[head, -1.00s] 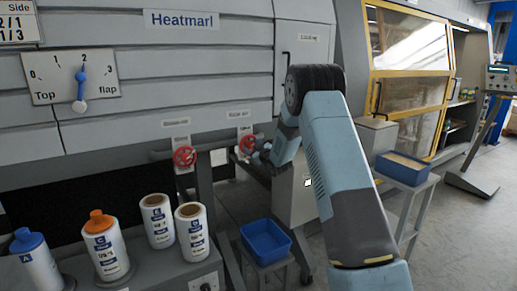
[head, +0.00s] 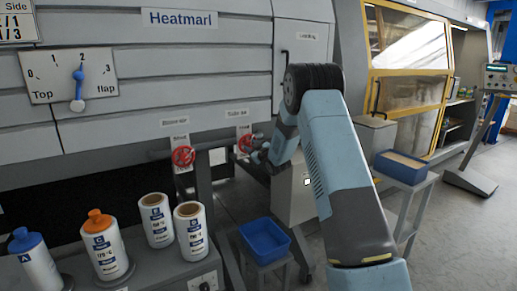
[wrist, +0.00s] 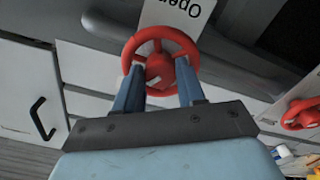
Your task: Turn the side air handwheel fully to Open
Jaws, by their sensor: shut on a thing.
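A red handwheel (head: 244,142) sits on the machine's front under a small label (head: 238,113) that is too blurred to read surely. My gripper (head: 257,154) is at this wheel. In the wrist view, its two blue fingers (wrist: 160,88) are shut on the red wheel's rim (wrist: 159,37), one at each side. An upside-down plate (wrist: 177,14) beyond the wheel reads "Open". A second red handwheel (head: 183,157) is to the left, apart from my gripper. It also shows at the right edge of the wrist view (wrist: 301,115).
Several white bottles (head: 107,250) stand on a grey ledge at the lower left. A blue bin (head: 265,240) is on a stand below the wheels. A grey cabinet (head: 297,190) stands behind my arm. Open floor lies to the right.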

